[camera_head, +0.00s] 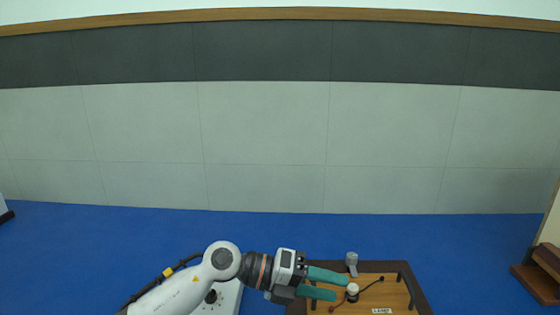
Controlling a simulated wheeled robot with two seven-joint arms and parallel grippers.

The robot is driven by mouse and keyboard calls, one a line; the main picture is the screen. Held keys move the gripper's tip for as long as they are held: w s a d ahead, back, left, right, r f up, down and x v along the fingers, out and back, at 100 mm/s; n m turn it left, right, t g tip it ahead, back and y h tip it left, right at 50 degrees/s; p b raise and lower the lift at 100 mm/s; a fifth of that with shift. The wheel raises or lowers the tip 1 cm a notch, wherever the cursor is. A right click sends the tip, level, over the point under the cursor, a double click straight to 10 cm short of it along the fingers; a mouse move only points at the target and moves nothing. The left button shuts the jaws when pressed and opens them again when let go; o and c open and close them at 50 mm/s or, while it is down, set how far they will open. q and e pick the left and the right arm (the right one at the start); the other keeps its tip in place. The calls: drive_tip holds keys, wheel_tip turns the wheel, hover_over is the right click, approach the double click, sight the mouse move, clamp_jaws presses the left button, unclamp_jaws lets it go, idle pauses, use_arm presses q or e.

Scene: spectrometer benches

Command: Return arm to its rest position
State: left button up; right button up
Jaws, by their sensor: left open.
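My left arm comes in from the lower left, with a white link and a dark wrist. My left gripper (341,287) has two teal fingers that point right and are apart, with nothing seen between them. It is over the left part of a dark-framed wooden board (385,294) at the bottom of the head view. A small pale knob-like piece (352,292) on the board shows just beyond the fingertips. I cannot tell whether the fingers touch it. My right gripper is not in view.
A grey lamp-like piece (352,261) stands at the board's back edge. Dark cords lie on the board, with a small label (382,311) at the front. A white box (226,300) is partly behind my arm. A brown object (543,270) stands at the far right. Blue floor lies behind.

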use_arm(q)
wheel_tip(320, 180, up, 6)
drive_tip(key=a+n+t+h, duration=0.3)
drive_tip(key=n+t+h, duration=0.2)
drive_tip(key=n+t, duration=0.55)
drive_tip(key=w+a+f+n+t+y, duration=0.3)
drive_tip(key=a+n+t+y, duration=0.5)
drive_tip(key=n, duration=0.4)
drive_tip(key=s+a+f+n+g+y, duration=0.2)
drive_tip(key=s+a+f+n+y, duration=0.3)
drive_tip(key=f, duration=0.4)
drive_tip(key=s+a+f+n+g+y, duration=0.2)
drive_tip(key=a+f+n+y, duration=0.5)
drive_tip(key=a+f+n, duration=0.1)
drive_tip(key=s+a+f+n+g, duration=0.15)
drive_tip(key=s+f+g, duration=0.4)
drive_tip(key=s, duration=0.55)
drive_tip(key=s+a+f+n+g, duration=0.1)
drive_tip(key=s+a+f+g, duration=0.25)
drive_tip(key=s+f, duration=0.45)
drive_tip(key=s+f+g, duration=0.1)
drive_tip(key=s+f, duration=0.1)
drive_tip(key=f, duration=1)
drive_tip(key=s+f+g, duration=0.2)
drive_tip(key=f, duration=1)
drive_tip(key=s+a+f, duration=0.2)
drive_tip(key=s+f, duration=1.4)
drive_tip(key=shift+m+g, duration=0.3)
drive_tip(key=shift+g, duration=0.05)
drive_tip(key=shift+a, duration=0.1)
